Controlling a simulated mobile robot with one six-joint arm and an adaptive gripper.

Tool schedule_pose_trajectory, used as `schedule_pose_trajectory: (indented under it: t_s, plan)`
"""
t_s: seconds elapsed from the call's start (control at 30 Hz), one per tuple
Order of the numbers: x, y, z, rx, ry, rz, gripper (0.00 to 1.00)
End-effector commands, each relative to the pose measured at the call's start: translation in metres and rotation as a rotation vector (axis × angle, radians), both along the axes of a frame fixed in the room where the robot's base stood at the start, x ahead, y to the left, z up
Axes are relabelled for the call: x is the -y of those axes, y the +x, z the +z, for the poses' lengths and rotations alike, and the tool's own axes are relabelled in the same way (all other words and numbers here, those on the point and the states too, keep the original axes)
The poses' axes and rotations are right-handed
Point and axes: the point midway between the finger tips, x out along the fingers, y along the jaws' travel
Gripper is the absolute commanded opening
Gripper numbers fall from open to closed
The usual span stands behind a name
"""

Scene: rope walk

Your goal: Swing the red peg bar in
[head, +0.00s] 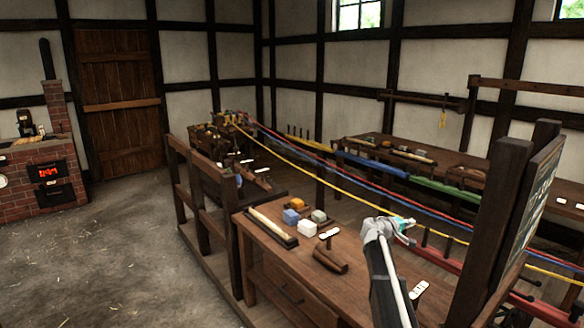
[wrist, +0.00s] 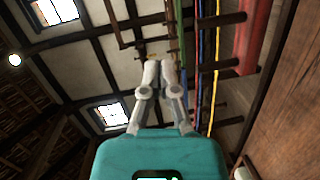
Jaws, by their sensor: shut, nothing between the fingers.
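The red peg bar (head: 455,264) carries dark upright pegs and runs behind my gripper toward the dark post at right. A broad red bar (wrist: 253,35) also shows at the upper right of the wrist view. My gripper (head: 408,230) is in front of the bar's left part, above the near bench. In the wrist view my gripper (wrist: 157,68) has its grey fingers together with nothing between them. Whether it touches the bar cannot be told.
Yellow, blue and red ropes (head: 345,176) stretch across the walk. Blue (head: 372,164) and green (head: 440,189) bars lie beyond. The near bench (head: 330,290) holds blocks and a mallet (head: 330,260). A dark post (head: 505,190) and slate board (head: 535,200) stand at right. Floor at left is clear.

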Motion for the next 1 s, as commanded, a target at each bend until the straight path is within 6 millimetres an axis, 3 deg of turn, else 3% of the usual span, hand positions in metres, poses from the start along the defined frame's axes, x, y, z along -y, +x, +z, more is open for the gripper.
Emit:
schedule_pose_trajectory:
  t_s: [0.27,0.37,0.7,1.0]
  plan:
    - [-0.021,-0.054,-0.032,0.002,0.197,-0.055,0.00]
    - [-0.037,-0.083,-0.050,-0.005,0.314,-0.084,0.00]
    - [-0.109,-0.191,-0.114,-0.083,0.748,-0.184,0.00]
    - [-0.184,-0.280,-0.149,-0.206,1.099,-0.244,0.00]
